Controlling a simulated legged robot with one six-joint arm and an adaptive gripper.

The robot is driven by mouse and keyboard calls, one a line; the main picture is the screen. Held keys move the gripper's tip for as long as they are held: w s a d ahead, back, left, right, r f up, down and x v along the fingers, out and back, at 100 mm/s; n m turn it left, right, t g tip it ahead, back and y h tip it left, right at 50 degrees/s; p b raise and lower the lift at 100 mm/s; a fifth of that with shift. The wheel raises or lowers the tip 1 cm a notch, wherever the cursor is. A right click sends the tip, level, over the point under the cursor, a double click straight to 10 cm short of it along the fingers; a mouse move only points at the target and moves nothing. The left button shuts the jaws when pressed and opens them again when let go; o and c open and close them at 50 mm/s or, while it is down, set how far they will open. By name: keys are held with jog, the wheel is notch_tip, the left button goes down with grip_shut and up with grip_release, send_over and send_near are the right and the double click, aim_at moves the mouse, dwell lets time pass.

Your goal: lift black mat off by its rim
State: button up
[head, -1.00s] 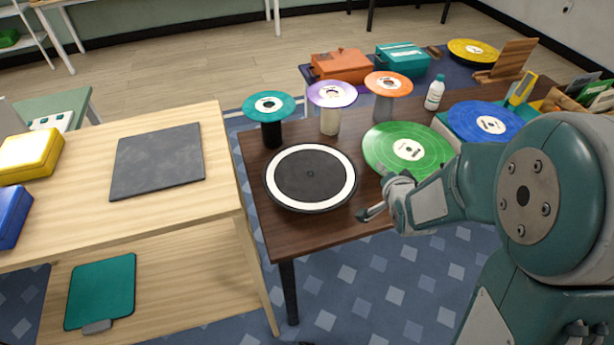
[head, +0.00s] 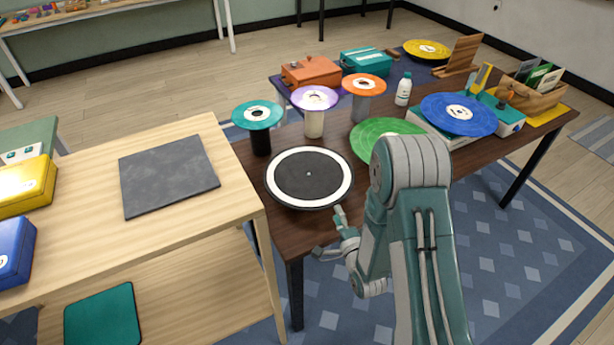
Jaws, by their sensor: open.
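The black mat is a round black disc (head: 308,176) with a broad white ring and a small centre dot. It lies flat near the front left of the dark wooden table (head: 275,232), with a thin dark rim showing around the ring. I cannot tell what is directly under it. My gripper (head: 328,234) is open and empty, its fingers spread near the table's front edge. It is apart from the mat, in front of it and slightly right. My arm partly hides the green record (head: 378,138).
Stands with a teal disc (head: 242,115), a purple-white disc (head: 315,97) and an orange disc (head: 364,84) rise behind the mat. A white bottle (head: 403,90) and a blue record (head: 458,113) are right. A pale wooden table (head: 170,240) with a dark square slab (head: 168,175) adjoins left.

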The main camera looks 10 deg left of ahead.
aim_at(328, 196)
jog(key=shift+d+x, duration=0.2)
jog(key=shift+x, duration=0.9)
jog(key=x, duration=0.5)
jog(key=shift+w+a+f, duration=0.15)
jog(key=shift+a+f, duration=0.25)
jog(key=shift+a, duration=0.05)
jog(key=shift+w+d, duration=0.1)
jog(key=shift+w, duration=0.15)
jog(key=shift+d, duration=0.15)
jog(key=shift+c, duration=1)
grip_shut()
jog(key=shift+a, duration=0.2)
